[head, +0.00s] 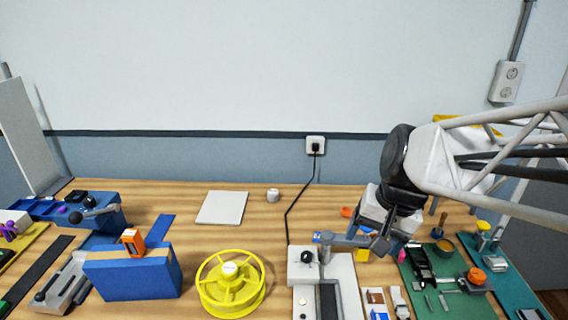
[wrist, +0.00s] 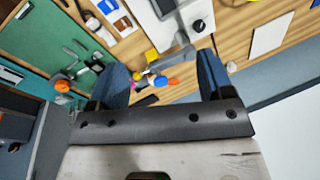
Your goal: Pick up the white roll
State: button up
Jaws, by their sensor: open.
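The white roll (head: 273,194) is a small pale cylinder on the wooden table near the back wall, just right of a flat white panel (head: 222,208). In the wrist view the roll (wrist: 231,67) is a small white spot, just outside the finger on the picture's right. My gripper (head: 373,240) is to the right of the roll and nearer the camera in the head view, above the cluttered right part of the table. In the wrist view its two blue fingers (wrist: 161,70) are spread apart, with nothing held between them.
A yellow spoked wheel (head: 231,284) and a blue box (head: 133,272) stand at the front. A black cable (head: 289,212) runs from the wall socket (head: 315,146) down to a grey-white device (head: 304,264). A green mat (head: 447,282) holds tools at right. Bare wood surrounds the roll.

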jog(key=w+a+f+m+g+y, duration=0.1)
jog(key=w+a+m+y, duration=0.15)
jog(key=w, duration=0.55)
jog(key=w+a+f+m+y, duration=0.1)
jog(key=w+a+f+m, duration=0.15)
jog(key=w, duration=0.45)
jog(key=m+t+y, duration=0.1)
jog(key=m+y, duration=0.7)
jog(key=m, duration=0.4)
send_near(277, 192)
jog(key=x, duration=0.4)
jog(key=shift+a, duration=0.1)
jog(key=shift+x, duration=1.25)
jog(key=shift+x, duration=2.6)
jog(key=shift+w+f, duration=0.15)
jog(key=c, duration=1)
